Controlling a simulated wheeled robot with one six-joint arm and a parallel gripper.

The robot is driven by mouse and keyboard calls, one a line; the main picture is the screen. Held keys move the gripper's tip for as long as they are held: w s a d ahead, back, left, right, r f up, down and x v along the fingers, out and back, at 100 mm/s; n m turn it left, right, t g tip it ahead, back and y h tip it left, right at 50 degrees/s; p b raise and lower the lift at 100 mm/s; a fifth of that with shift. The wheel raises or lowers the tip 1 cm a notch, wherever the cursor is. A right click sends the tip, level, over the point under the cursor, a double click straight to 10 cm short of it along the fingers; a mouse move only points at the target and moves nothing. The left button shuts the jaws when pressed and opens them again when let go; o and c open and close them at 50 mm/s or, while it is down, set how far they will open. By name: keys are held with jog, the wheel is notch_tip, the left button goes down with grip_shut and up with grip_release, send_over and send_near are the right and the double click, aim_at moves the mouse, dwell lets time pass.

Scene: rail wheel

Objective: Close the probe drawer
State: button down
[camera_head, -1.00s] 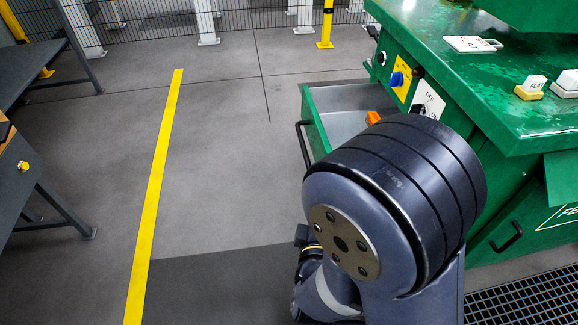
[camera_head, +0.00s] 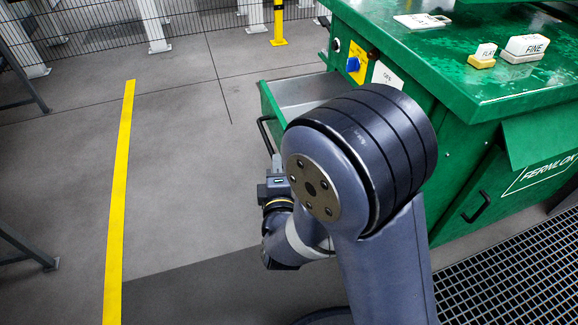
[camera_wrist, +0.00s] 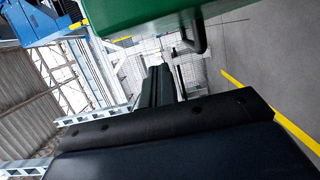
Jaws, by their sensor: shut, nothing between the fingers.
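The probe drawer (camera_head: 268,105) stands open from the left side of the green cabinet, its grey inside partly showing. Its dark bar handle (camera_head: 264,132) is on the outer face. My gripper (camera_head: 277,162) is small and partly blurred beside the near end of the drawer face, close to the handle. In the wrist view, my gripper (camera_wrist: 157,72) is shut and empty, pointing away from the camera. The green drawer (camera_wrist: 140,14) shows at the top edge there, with the handle (camera_wrist: 197,36) right of the fingers. I cannot tell whether they touch. My arm hides the drawer's near right part.
The green cabinet (camera_head: 465,165) fills the right side, with a blue knob (camera_head: 353,64) and label blocks FLAT (camera_head: 484,55) and FINE (camera_head: 526,47) on top. A floor grating (camera_head: 510,280) lies at lower right. Floor left of the drawer is clear to the yellow line (camera_head: 120,190).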

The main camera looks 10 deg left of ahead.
jog(key=shift+w+d+b, duration=0.15)
jog(key=shift+w+d, duration=0.2)
jog(key=shift+d, duration=0.3)
jog(key=shift+w+d+b, duration=0.15)
jog(key=shift+w+d, duration=0.2)
jog(key=shift+d, duration=0.3)
